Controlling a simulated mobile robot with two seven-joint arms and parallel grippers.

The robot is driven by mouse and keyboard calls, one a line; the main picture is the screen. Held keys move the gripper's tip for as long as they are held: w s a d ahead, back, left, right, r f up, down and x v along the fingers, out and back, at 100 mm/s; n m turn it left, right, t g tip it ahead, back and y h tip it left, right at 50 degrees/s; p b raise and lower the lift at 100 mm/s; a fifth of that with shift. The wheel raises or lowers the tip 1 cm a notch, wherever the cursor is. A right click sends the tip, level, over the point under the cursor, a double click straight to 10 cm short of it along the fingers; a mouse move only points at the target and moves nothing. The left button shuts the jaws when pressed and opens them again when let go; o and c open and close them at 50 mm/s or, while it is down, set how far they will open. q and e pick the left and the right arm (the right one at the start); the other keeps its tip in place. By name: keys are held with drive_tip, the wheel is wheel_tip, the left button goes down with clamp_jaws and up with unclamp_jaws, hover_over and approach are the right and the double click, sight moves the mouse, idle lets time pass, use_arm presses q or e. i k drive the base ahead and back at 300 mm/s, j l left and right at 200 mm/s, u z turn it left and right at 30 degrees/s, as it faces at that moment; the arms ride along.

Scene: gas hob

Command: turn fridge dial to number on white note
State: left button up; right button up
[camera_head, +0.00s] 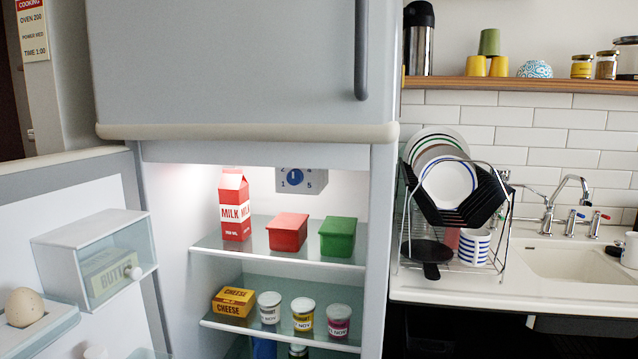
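The fridge dial (295,177) is a blue round knob on a small white box under the ceiling of the lit fridge compartment. Digits are printed around it; a 1 and a 5 show below the knob, and the upper ones are too small to read surely. Its exact pointing cannot be read. A cream note (31,28) with a red heading hangs at the top left, reading "COOKING", "OVEN 200" and "TIME 1:00", with one line unclear. No plainly white note with a single number shows. Neither gripper is in view.
The fridge door (95,190) stands open at left, with a butter box (110,273) and an egg (24,307). A milk carton (234,205), red box (288,232) and green box (338,237) stand on the shelf below the dial. A dish rack (455,215) is right.

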sight(295, 177)
drive_tip(key=i+l+u, duration=0.35)
drive_tip(key=l, duration=0.55)
drive_tip(key=l+u, duration=0.3)
drive_tip(key=l, duration=0.6)
drive_tip(key=i+l+u, duration=0.1)
drive_tip(key=l+u, duration=0.25)
drive_tip(key=l, duration=0.65)
